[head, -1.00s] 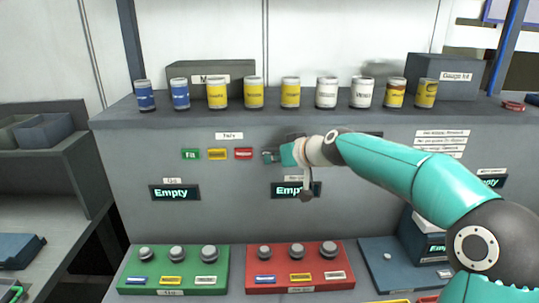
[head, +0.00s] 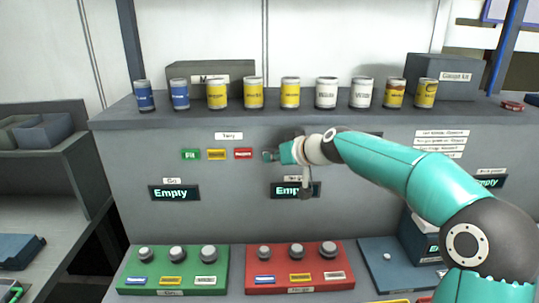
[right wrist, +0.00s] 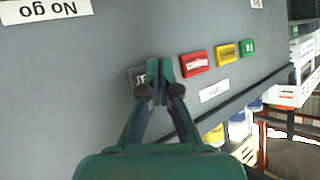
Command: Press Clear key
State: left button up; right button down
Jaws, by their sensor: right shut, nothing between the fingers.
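A dark grey key (right wrist: 136,75) sits on the grey panel in line with the red key (right wrist: 194,63); its label is partly covered and I cannot read it fully. My right gripper (right wrist: 160,70) is shut and empty, its fingertips in front of or against this key; I cannot tell whether they touch. In the head view my right gripper (head: 271,155) is at the panel, just right of the red key (head: 243,154), and hides the grey key. A yellow key (head: 217,154) and a green key (head: 190,155) are further left. My left gripper is not in view.
Several cans stand on the ledge (head: 300,116) above the keys. Two dark displays reading Empty (head: 175,192) are below. A green box (head: 133,275) and a red box (head: 340,261) with grey knobs stand at the panel's foot.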

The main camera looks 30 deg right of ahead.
dwell(0.5)
jog(key=shift+s+a+b, duration=0.2)
jog(key=shift+s+b, duration=0.1)
jog(key=shift+s+a, duration=0.15)
jog(key=shift+s, duration=0.15)
jog(key=s+a, duration=0.1)
jog(key=s+b, duration=0.1)
jog(key=s, duration=0.1)
jog(key=s+a, duration=0.1)
jog(key=shift+s+a+b, duration=0.15)
jog(key=shift+a+b, duration=0.15)
dwell(0.9)
